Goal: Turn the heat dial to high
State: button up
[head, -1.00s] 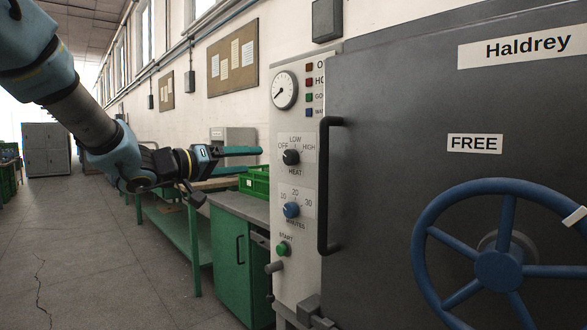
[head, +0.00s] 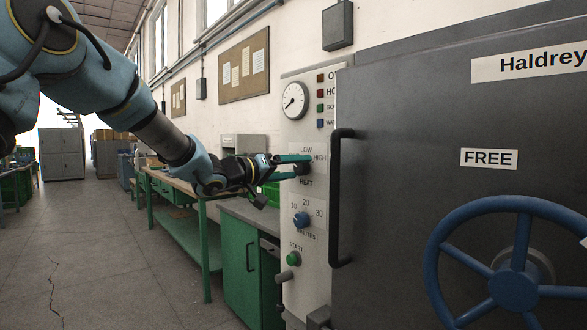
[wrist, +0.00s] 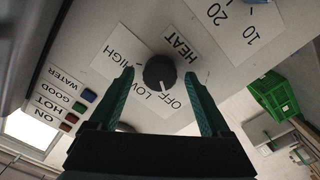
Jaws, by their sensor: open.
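The heat dial (wrist: 160,72) is a round black knob on the pale control panel, with OFF, LOW and HIGH printed around it and HEAT beside it. In the wrist view its light mark points toward the OFF side. In the head view the dial (head: 303,168) is partly hidden by my fingers. My gripper (head: 297,165) is open, its green fingers reaching to the panel from the left. In the wrist view the fingertips lie on either side of the dial; I cannot tell whether they touch it.
Below the dial are a blue minutes dial (head: 302,220) and a green start button (head: 293,259). A gauge (head: 295,100) sits above. The black door handle (head: 341,200) stands out just right of the panel. A green crate (wrist: 275,97) is near the panel's side.

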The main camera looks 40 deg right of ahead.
jog(key=shift+c, duration=0.3)
grip_shut()
dwell(0.3)
jog(key=shift+m, duration=0.3)
jog(key=m+b, duration=0.1)
jog(key=m, duration=0.3)
jog(key=shift+m, duration=0.4)
jog(key=m+b, duration=0.3)
jog(key=m, duration=0.3)
jog(key=shift+s+f, duration=0.1)
jog(key=shift+f, duration=0.05)
jog(key=m+b, duration=0.4)
jog(key=m, duration=0.2)
jog(key=shift+m+b, duration=0.3)
jog(key=shift+b, duration=0.1)
jog(key=m+b, duration=0.4)
jog(key=m, duration=0.1)
jog(key=shift+m, duration=0.6)
